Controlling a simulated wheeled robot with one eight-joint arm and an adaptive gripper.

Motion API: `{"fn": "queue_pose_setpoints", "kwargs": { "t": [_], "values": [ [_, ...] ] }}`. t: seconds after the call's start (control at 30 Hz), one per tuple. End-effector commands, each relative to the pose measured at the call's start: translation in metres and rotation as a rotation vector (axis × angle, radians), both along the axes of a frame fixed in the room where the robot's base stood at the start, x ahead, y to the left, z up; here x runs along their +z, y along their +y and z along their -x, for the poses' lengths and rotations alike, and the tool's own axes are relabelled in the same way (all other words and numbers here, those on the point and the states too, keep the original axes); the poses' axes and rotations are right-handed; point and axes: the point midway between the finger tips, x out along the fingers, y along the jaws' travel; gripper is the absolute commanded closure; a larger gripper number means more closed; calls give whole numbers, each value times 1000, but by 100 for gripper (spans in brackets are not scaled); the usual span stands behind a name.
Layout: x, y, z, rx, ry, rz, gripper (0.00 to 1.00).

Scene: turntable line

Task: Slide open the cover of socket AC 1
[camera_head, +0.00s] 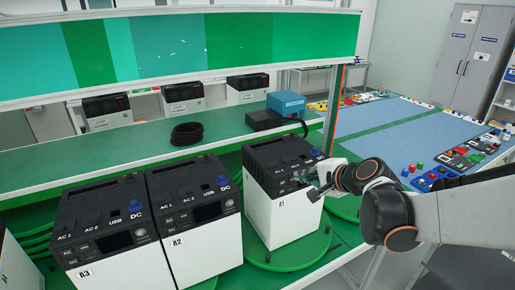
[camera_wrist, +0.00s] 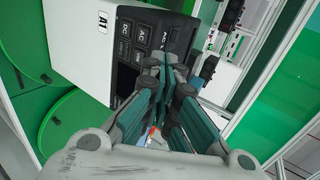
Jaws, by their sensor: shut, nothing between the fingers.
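A white and black power unit marked A1 (camera_head: 272,217) stands on a round green turntable (camera_head: 290,262). Its dark top panel carries sockets and a blue knob, but the AC 1 cover is too small to make out. My gripper (camera_head: 315,191) is shut and empty at the front right edge of this unit's panel. In the wrist view the unit A1 (camera_wrist: 82,58) is tilted, and my gripper (camera_wrist: 168,76) lies over the panel edge beside the AC lettering. The fingers hide part of the panel, and I cannot tell whether they touch it.
Similar units A2 (camera_head: 203,245) and A3 (camera_head: 112,266) stand to the left, with readable AC 1, AC 2, USB and DC labels. A blue box (camera_head: 286,104) and a black cable coil (camera_head: 187,134) lie on the green shelf behind. A blue table (camera_head: 400,135) with small parts is at right.

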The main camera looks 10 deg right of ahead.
Motion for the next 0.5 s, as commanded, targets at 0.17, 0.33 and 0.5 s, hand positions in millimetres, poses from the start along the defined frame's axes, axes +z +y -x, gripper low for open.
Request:
{"fn": "queue_pose_setpoints", "kwargs": {
  "t": [0.17, 0.33, 0.5],
  "values": [
    [-17, 9, -25, 3, 1, 1, 100],
    [-31, 17, -48, 4, 1, 1, 100],
    [-45, 24, -71, 3, 1, 1, 100]
  ]
}}
